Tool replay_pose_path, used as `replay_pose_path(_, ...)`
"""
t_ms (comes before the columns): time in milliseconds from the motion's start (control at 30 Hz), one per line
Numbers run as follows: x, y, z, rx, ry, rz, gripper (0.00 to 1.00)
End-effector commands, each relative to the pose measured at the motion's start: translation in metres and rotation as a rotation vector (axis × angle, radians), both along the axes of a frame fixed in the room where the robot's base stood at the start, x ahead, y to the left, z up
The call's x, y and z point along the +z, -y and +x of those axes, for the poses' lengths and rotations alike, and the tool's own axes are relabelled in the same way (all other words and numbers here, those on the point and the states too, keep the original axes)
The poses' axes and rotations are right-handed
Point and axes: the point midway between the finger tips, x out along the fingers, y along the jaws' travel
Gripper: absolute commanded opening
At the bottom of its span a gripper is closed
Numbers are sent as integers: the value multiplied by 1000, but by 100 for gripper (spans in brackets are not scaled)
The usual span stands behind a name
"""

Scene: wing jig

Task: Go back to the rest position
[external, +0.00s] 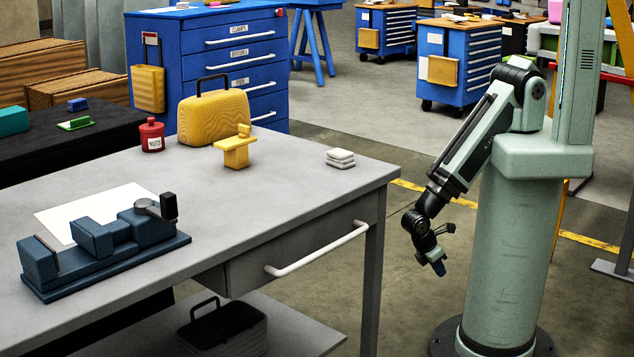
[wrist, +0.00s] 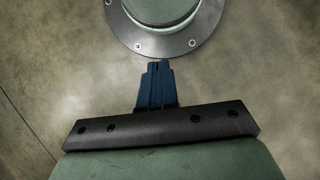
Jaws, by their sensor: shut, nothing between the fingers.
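My gripper (external: 438,268) hangs low beside my pedestal in the external view, to the right of the grey workbench and apart from it. It points downward, over the floor. In the wrist view my gripper (wrist: 158,64) shows as dark blue fingers close together, shut and empty. My arm is folded down from the column. Nothing is held, and the fingers appear to touch nothing.
The grey workbench (external: 290,190) holds a blue vise (external: 105,245), a yellow case (external: 213,117), a yellow stand (external: 236,150), a red pot (external: 151,135) and white pads (external: 340,158). Its drawer handle (external: 318,250) juts toward my arm. Floor between bench and pedestal is clear.

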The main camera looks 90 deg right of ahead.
Motion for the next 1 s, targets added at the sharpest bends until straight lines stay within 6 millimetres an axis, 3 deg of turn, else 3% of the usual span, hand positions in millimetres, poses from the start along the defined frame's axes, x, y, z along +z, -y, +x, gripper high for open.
replay_pose_path(200,-7,37,-14,-138,-37,-11,0)
replay_pose_path(500,-13,72,-26,-296,-68,-14,0)
replay_pose_path(1000,-13,83,-26,-352,-69,-12,0)
